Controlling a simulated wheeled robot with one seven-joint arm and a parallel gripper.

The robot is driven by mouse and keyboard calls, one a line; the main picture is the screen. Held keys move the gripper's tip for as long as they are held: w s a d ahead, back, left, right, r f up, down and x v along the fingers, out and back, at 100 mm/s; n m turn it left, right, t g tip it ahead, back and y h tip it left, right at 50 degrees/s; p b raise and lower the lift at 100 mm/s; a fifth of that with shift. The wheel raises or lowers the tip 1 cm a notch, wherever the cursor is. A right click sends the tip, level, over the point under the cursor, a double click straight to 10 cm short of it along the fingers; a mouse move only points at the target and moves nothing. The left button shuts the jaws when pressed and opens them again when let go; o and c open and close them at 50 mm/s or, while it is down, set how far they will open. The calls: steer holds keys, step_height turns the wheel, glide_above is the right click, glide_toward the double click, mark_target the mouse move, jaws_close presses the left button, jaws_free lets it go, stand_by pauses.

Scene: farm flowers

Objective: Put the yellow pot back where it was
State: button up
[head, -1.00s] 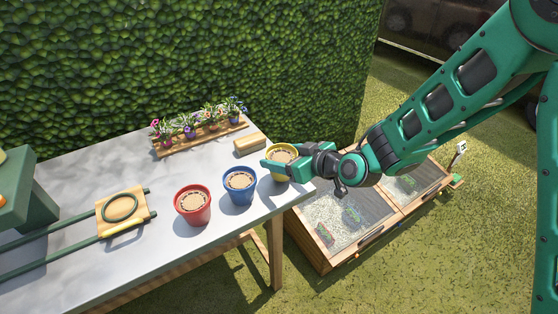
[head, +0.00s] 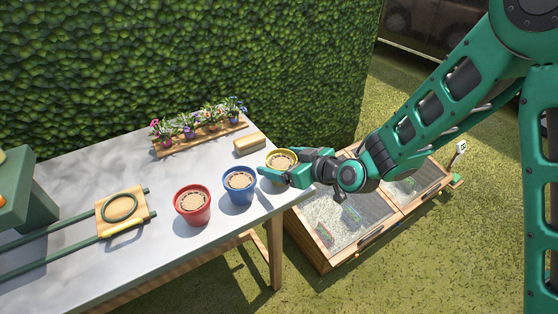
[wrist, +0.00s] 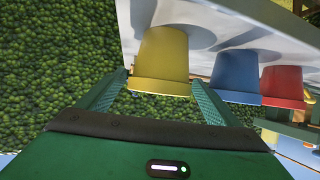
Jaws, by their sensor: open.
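The yellow pot (head: 282,155) stands upright near the right end of the grey table (head: 90,180), filled with brown soil. My gripper (head: 277,167) is at the pot, and its near finger hides part of the pot's front. In the wrist view, which is upside down, the yellow pot (wrist: 160,55) stands on the table between the two spread fingertips of my gripper (wrist: 159,80). The fingers are open, one on each side of the pot's rim. Whether either touches the rim cannot be told. The blue pot (head: 239,184) and the red pot (head: 192,203) stand left of the yellow pot.
A wooden block (head: 249,143) lies behind the yellow pot. A wooden tray of flowers (head: 200,141) is at the back by the hedge (head: 180,60). A wooden board with a green ring (head: 121,208) sits at left. A glass-topped cold frame (head: 345,220) stands beyond the table's right edge.

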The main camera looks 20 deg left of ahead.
steer(key=v, duration=1.2)
steer(key=shift+f, duration=0.1)
steer(key=w+d+m+h, duration=0.3)
steer(key=d+h, duration=0.2)
steer(key=d, duration=1.1)
steer(key=s+d+m+g+h, duration=0.1)
steer(key=s+d+m+h, duration=0.15)
steer(key=d, duration=0.75)
steer(key=s+d+m+g+h, duration=0.1)
steer(key=s+d+m+h, duration=0.15)
steer(key=d, duration=0.75)
steer(key=s+d+r+m+g, duration=0.2)
steer(key=s+d+m, duration=0.3)
steer(key=s, duration=0.5)
steer(key=s+d+r+m+g+h, duration=0.1)
steer(key=s+d+r+m+g, duration=0.1)
steer(key=s+d+m, duration=0.3)
steer(key=s+d+r, duration=0.1)
steer(key=s+d, duration=0.2)
steer(key=s, duration=0.2)
steer(key=shift+m, duration=0.3)
